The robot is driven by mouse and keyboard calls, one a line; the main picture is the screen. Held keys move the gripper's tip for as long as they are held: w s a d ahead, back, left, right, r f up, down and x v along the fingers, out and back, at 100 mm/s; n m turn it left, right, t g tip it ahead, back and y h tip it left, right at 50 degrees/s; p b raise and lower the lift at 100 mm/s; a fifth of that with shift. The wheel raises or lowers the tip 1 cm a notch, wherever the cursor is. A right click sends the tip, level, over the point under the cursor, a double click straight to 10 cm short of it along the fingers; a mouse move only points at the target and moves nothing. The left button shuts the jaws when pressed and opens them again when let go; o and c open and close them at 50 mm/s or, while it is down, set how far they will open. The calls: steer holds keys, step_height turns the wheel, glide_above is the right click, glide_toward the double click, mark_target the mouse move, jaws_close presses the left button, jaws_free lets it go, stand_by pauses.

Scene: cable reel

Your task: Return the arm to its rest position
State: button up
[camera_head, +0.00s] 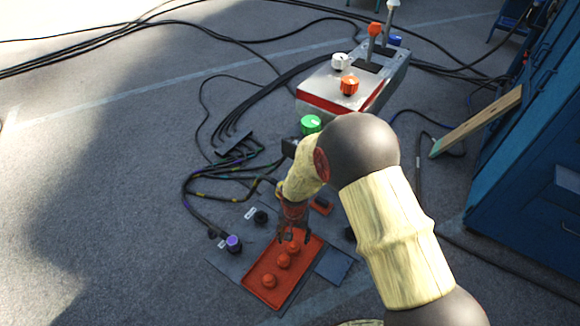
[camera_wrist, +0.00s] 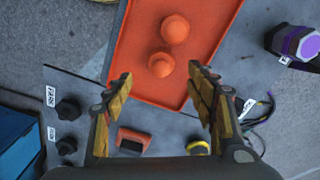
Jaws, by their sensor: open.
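My arm, wrapped in pale yellow covering, reaches down from the lower right in the head view. My gripper (camera_head: 292,232) is low over the far end of an orange tray (camera_head: 262,296) on a grey panel on the floor. In the wrist view, my gripper's fingers (camera_wrist: 160,76) are open and spread apart, with nothing held between them. The tray (camera_wrist: 208,15) lies beyond the fingertips with two orange knobs (camera_wrist: 175,29) visible. In the head view, three orange knobs (camera_head: 269,281) stand in a row on it. Whether a finger touches anything I cannot tell.
A grey control box (camera_head: 381,86) with levers stands behind my arm. A blue cabinet (camera_head: 530,130) and leaning wooden plank (camera_head: 478,122) are right.

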steer(key=s+d+r+n+g, duration=0.1)
steer(key=s+d+n+g, duration=0.1)
steer(key=s, duration=0.4)
steer(key=s+d+r+t, duration=0.2)
steer(key=s+d+r, duration=0.2)
steer(key=r, duration=0.9)
steer(key=s+d+r+t, duration=0.3)
steer(key=s+d+r, duration=0.1)
steer(key=r, duration=1)
steer(key=s+d+r+t, duration=0.2)
steer(key=s+d+r, duration=0.3)
steer(key=r, duration=0.9)
steer(key=shift+n+t, duration=0.3)
